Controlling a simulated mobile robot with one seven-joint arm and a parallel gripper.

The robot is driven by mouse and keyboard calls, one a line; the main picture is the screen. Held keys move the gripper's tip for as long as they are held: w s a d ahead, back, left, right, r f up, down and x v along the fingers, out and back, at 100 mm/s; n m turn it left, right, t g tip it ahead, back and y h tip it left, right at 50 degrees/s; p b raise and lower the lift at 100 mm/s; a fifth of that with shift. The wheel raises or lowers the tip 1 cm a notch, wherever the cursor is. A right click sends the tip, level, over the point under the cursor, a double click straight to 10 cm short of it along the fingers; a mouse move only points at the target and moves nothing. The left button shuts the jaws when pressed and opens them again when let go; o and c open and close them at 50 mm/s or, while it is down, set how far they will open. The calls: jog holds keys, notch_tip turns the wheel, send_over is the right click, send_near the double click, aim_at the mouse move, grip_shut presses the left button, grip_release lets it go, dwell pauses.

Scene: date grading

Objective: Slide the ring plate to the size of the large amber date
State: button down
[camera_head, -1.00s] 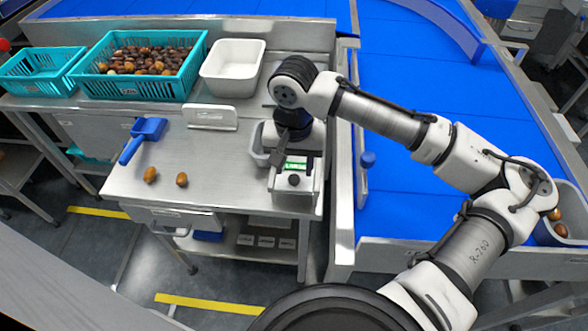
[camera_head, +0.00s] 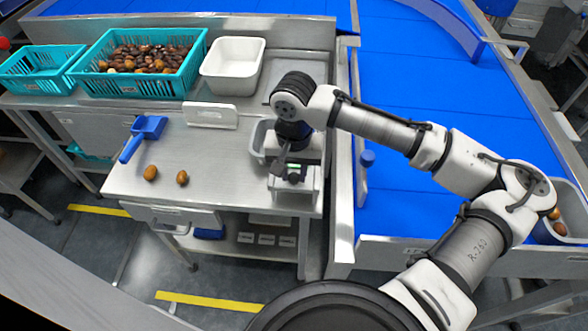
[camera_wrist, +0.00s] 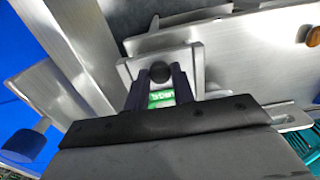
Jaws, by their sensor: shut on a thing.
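The sizing device (camera_head: 292,203) is a grey metal fixture at the bench's front right corner, with a small green marking. Its black knob (camera_wrist: 159,73) sits between my gripper's fingertips (camera_wrist: 160,80) in the wrist view. My gripper is shut on the knob; it also shows low over the device in the head view (camera_head: 293,170). The green marking (camera_wrist: 161,97) shows between the fingers, its lettering not clearly readable. The ring plate's holes are hidden or too small to tell. Two amber-brown dates lie on the bench: a larger left one (camera_head: 151,173) and a smaller right one (camera_head: 182,178).
A blue scoop (camera_head: 145,135) and a white card stand (camera_head: 210,115) are on the bench. Teal crates (camera_head: 140,92) and a white tub (camera_head: 233,90) stand behind. A grey bin (camera_head: 258,143) is close beside my gripper. The blue conveyor (camera_head: 400,210) is right.

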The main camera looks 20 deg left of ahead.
jog(key=w, duration=0.2)
jog(key=w+a, duration=0.1)
jog(key=w, duration=0.2)
jog(key=w+a+p, duration=0.1)
jog(key=w, duration=0.1)
jog(key=shift+w+a+r, duration=0.1)
jog(key=shift+w+a, duration=0.1)
jog(key=shift+w, duration=0.65)
jog(key=c, duration=1.2)
grip_release()
jog(key=shift+a, duration=0.1)
jog(key=shift+o, duration=0.2)
notch_tip(320, 180, up, 14)
jog(key=b, duration=0.1)
jog(key=shift+b, duration=0.4)
